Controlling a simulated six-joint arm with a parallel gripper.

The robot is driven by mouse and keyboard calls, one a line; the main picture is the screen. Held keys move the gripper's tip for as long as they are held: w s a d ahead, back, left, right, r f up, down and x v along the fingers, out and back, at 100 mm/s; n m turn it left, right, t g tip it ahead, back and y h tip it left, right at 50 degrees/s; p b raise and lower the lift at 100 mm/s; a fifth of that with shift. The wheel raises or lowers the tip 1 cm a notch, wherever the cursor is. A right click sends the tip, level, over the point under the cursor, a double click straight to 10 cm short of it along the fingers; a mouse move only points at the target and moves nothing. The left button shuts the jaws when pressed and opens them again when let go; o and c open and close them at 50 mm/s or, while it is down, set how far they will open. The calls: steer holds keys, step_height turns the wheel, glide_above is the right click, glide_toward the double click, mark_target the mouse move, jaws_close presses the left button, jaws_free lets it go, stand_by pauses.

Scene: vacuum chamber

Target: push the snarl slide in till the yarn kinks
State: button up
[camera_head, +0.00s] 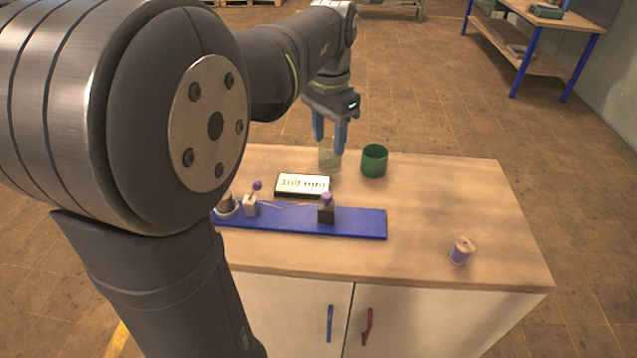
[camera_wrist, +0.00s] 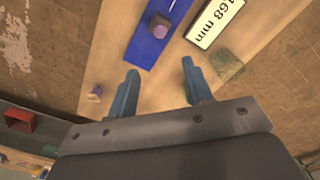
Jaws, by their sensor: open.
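A blue rail (camera_head: 355,223) lies on the wooden bench top. A dark block with a purple knob (camera_head: 326,214) sits on it, possibly the snarl slide; it also shows in the wrist view (camera_wrist: 159,27). A pale block (camera_head: 250,208) stands further left, with a purple ball (camera_head: 257,185) above it. Thin pale yarn (camera_head: 290,206) spans between the two blocks; I see no clear kink in it. My gripper (camera_head: 329,144) is open and empty, above the bench's back part, behind the rail. In the wrist view its fingers (camera_wrist: 160,68) are apart with nothing between.
A display reading 168 mm (camera_head: 303,185) lies behind the rail. A clear glass (camera_head: 329,160) stands close by my fingers, a green cup (camera_head: 374,161) right of it. A purple yarn spool (camera_head: 461,251) stands at front right. The bench between spool and rail is clear.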

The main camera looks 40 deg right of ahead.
mark_target(327, 195)
step_height(327, 195, down, 15)
stand_by(0.3)
